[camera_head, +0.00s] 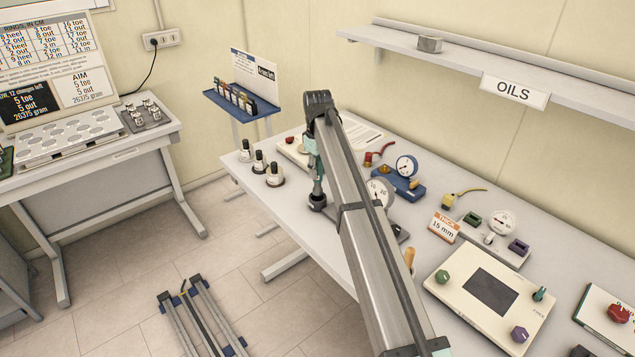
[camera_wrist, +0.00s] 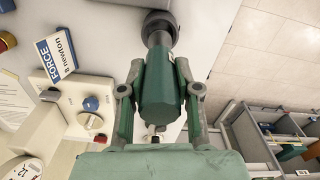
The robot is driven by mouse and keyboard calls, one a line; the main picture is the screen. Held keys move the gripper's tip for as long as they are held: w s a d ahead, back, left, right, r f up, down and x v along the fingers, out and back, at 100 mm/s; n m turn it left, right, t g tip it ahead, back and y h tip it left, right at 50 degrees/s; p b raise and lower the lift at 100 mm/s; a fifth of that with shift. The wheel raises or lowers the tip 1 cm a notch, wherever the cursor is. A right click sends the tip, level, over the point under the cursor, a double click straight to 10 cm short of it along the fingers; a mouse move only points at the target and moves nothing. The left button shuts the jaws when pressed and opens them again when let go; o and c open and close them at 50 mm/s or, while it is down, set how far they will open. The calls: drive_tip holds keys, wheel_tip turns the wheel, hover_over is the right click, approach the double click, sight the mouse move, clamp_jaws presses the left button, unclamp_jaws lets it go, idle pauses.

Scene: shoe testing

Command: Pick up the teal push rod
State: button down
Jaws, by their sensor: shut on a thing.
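The teal push rod (camera_wrist: 158,88) is in the middle of the wrist view, between my fingers. It has a faceted dark green body and a round black end that points away from my palm. My gripper (camera_wrist: 160,90) is shut on its body, with one finger on each side. In the head view my gripper (camera_head: 317,178) points down near the front edge of the workbench (camera_head: 338,240), with the rod's black end (camera_head: 317,202) lowest. I cannot tell whether that end touches the bench or hangs just above it.
A dial gauge (camera_head: 378,193) stands close to the right, partly behind my arm. Several small black-capped bottles (camera_head: 274,174) stand to the left. A blue-based gauge (camera_head: 403,180) and a cream control panel (camera_head: 490,297) are farther right.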

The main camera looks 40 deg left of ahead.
wheel_tip(320, 180, up, 14)
drive_tip(key=b, duration=0.3)
drive_tip(key=shift+r, duration=0.2)
drive_tip(key=shift+r, duration=0.1)
idle(1.8)
